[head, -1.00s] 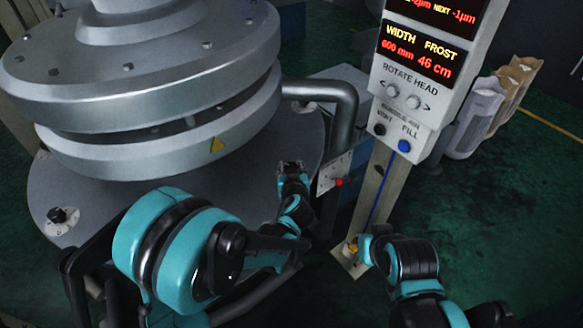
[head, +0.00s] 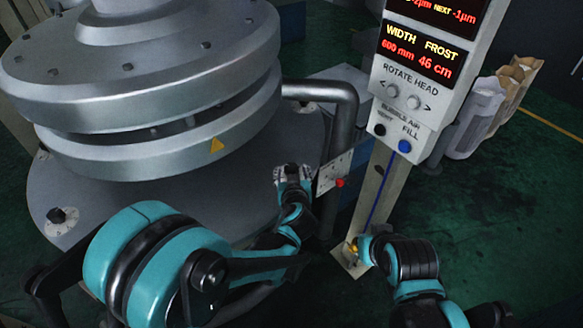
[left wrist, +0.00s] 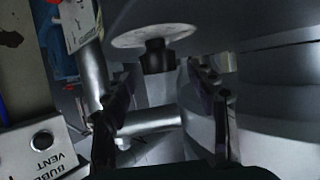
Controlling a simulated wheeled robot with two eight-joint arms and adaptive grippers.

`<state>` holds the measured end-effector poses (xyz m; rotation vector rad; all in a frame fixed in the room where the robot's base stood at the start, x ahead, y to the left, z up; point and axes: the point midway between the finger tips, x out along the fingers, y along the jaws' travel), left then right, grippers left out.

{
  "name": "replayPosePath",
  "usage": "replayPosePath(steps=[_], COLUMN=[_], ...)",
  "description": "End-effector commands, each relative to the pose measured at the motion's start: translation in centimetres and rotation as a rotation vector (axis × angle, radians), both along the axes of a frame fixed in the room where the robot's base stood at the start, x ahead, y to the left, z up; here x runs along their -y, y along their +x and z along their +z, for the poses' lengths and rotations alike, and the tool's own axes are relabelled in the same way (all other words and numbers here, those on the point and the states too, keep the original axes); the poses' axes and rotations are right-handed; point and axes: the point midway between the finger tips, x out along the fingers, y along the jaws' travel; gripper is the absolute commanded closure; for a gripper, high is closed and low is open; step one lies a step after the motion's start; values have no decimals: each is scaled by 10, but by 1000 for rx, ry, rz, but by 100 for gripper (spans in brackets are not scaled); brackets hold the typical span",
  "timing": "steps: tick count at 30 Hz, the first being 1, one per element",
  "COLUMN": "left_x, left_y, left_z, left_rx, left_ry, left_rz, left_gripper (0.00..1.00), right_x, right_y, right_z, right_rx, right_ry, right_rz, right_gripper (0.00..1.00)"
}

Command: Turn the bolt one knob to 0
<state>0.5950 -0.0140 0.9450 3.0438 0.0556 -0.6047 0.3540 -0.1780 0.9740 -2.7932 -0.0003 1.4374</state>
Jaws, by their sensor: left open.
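In the left wrist view a black knob (left wrist: 156,56) on a round pale dial plate (left wrist: 150,36) lies ahead, between my two fingers as seen. Its number marks are too blurred to read. My left gripper (left wrist: 165,95) is open, with one finger on each side of the knob; I cannot tell whether either touches it. In the head view my left gripper (head: 293,174) is at the right edge of the big grey disc. Another black knob (head: 57,215) on a pale dial plate stands at the disc's left. I cannot read which is bolt one.
The control post (head: 420,75) has displays, rotate buttons and a blue fill button (head: 404,146). A small plate with a red knob (head: 340,183) and a thick bent pipe (head: 343,110) are close to my left gripper. The upper grey rings (head: 150,160) overhang the disc.

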Motion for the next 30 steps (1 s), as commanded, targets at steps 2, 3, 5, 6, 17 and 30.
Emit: replayPosePath(steps=[2,3,5,6,17,30], left_x=[2,1,2,2,2,2], left_y=[-19,-27,-39,-46,-78,-79], left_z=[8,11,16,19,32,33], left_rx=[-1,0,0,0,0,0], left_ry=[-1,1,1,-1,-1,0], left_rz=[-4,-4,-4,-4,0,0], left_gripper=[42,42,42,42,42,42], right_x=[0,0,0,0,0,0], right_y=[0,0,0,0,0,0], right_z=[0,0,0,0,0,0], right_rx=[0,0,0,0,0,0], right_ry=[0,0,0,0,0,0], right_rz=[0,0,0,0,0,0], right_gripper=[100,100,100,100,100,100])
